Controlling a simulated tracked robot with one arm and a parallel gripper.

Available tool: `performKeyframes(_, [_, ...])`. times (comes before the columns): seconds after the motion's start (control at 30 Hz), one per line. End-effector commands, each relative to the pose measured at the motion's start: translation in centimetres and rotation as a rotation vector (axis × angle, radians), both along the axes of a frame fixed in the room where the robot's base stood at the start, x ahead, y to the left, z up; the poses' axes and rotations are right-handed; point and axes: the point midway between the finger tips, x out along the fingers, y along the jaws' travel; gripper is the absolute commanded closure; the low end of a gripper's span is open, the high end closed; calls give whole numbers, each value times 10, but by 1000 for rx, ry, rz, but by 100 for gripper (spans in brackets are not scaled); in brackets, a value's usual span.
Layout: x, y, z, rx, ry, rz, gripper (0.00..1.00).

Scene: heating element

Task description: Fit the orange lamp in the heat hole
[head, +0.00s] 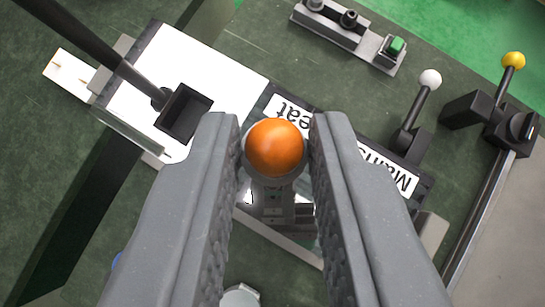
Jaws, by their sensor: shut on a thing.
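The orange lamp (275,147) is a round orange dome in a pale collar, seen in the head view near the middle. My gripper (275,140) is shut on it, with one grey finger on each side. The lamp's lower part is seen from above and mostly hidden under the dome. Below it is a black panel with a white label reading "eat" (288,112), its first letter hidden. The heat hole itself cannot be made out; the lamp and fingers cover that part of the panel. I cannot tell whether the lamp touches the panel.
A white-knobbed lever (430,80) and a yellow-knobbed lever (513,60) stand at the right. A white plate with a black square socket and dark rod (184,112) is at the left. A grey strip with a green button (394,46) lies at the top.

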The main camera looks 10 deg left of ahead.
Motion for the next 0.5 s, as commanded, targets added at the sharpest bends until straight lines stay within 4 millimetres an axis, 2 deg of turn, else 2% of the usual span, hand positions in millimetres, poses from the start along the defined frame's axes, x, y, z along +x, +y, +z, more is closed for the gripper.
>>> performKeyframes(0.03, [0,0,-7,1,0,-1,100])
performKeyframes(0.5, [0,-3,-46,0,-1,-7,100])
